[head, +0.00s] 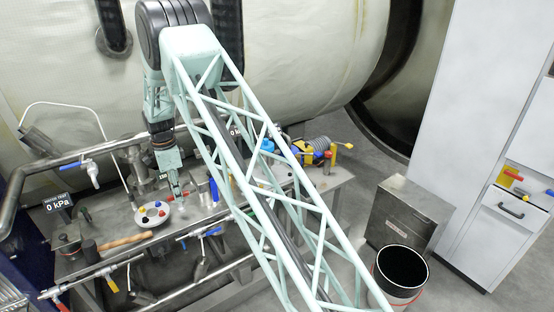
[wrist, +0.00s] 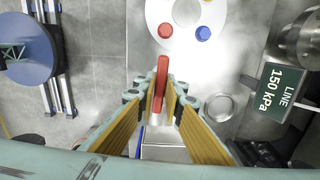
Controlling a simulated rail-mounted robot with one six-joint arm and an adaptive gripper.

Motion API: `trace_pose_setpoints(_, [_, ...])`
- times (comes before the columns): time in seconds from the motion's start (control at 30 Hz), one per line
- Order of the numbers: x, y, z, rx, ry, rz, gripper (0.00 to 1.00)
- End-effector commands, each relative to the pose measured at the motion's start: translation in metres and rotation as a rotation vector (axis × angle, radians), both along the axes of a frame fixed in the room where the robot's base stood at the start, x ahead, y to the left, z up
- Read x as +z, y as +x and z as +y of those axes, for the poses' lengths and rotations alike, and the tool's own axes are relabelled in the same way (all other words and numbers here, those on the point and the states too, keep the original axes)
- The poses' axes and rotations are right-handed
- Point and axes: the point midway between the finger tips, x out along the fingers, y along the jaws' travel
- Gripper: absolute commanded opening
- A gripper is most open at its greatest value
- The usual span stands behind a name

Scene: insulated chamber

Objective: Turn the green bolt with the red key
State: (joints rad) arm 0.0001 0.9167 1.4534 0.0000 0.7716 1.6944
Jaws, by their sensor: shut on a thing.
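My gripper (wrist: 162,108) is shut on the red key (wrist: 162,76), which stands out between the yellow-padded fingers in the wrist view. In the head view my gripper (head: 181,190) hangs just right of a white round plate (head: 146,224) on the metal bench. The plate (wrist: 182,42) is at the top of the wrist view, beyond the key's tip, and carries a red bolt (wrist: 166,30) and a blue bolt (wrist: 203,33). The key looks apart from the bolts. I cannot make out a green bolt in either view; part of the plate is cut off in the wrist view.
A sign reading LINE 150 kPa (wrist: 279,92) and a metal fitting stand right of the gripper. A wooden-handled tool (head: 122,241) lies left of the plate. Pipes with a blue-handled valve (head: 199,233) run along the bench front. A blue cylinder (head: 214,190) stands to the right.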

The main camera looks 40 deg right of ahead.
Motion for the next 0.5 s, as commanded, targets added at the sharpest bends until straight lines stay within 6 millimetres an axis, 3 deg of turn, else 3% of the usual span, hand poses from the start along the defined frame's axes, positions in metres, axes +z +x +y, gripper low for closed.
trace_pose_setpoints(0.5, [0.024,0.000,0.000,0.000,0.000,-0.001,0.00])
